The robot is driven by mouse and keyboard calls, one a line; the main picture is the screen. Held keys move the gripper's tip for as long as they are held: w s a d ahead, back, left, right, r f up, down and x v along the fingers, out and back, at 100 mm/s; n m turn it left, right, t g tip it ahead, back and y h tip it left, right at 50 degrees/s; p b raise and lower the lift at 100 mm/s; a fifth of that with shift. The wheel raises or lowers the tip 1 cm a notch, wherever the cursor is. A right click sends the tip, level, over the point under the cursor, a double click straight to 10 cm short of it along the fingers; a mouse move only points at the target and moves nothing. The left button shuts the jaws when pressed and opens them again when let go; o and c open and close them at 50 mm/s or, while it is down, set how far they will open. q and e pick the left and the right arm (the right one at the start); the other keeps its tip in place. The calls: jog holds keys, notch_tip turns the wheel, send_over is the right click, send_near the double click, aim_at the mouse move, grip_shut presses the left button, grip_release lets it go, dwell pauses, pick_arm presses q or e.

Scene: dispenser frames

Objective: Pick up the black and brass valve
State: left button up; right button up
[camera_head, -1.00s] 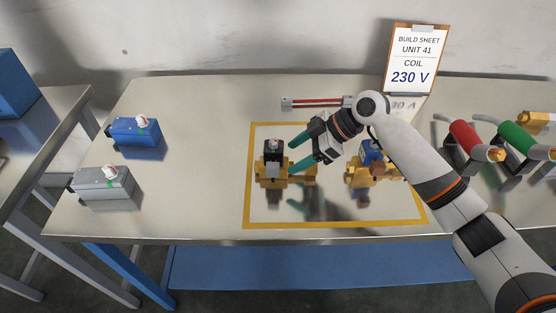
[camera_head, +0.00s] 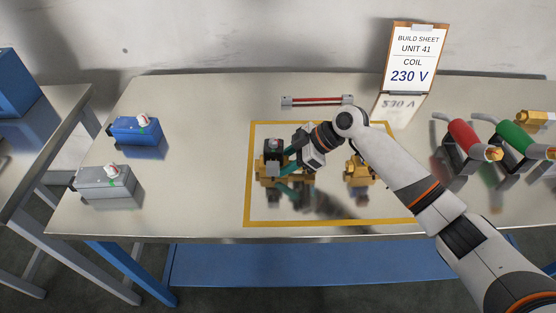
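The black and brass valve (camera_head: 265,167) stands upright at the left of the yellow-bordered mat, its black coil on a brass body. My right gripper (camera_head: 284,171) reaches it from the right. Its two teal fingers are spread, one toward the back and one toward the front, at the valve's right side. Whether they touch it I cannot tell. The gripper hides part of the valve's right end. My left gripper is not in view.
A second brass valve (camera_head: 357,174) stands on the mat (camera_head: 330,221), partly hidden by my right arm. Blue (camera_head: 135,130) and grey (camera_head: 104,182) boxes stand left. A red-barred tool (camera_head: 317,102) lies behind. Red (camera_head: 470,139) and green (camera_head: 521,141) handled items stand right, near the build sheet (camera_head: 411,58).

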aim_at(275, 140)
jog(key=shift+r, duration=0.35)
grip_shut()
notch_tip(275, 140, up, 10)
jog(key=shift+f+b, duration=0.25)
jog(key=shift+b, duration=0.2)
jog(key=shift+r+p, duration=0.1)
jog(key=shift+p, duration=0.25)
jog(key=shift+f, duration=0.25)
jog(key=shift+f+b, duration=2.25)
jog(key=shift+f, duration=2.6)
jog(key=shift+f, duration=0.1)
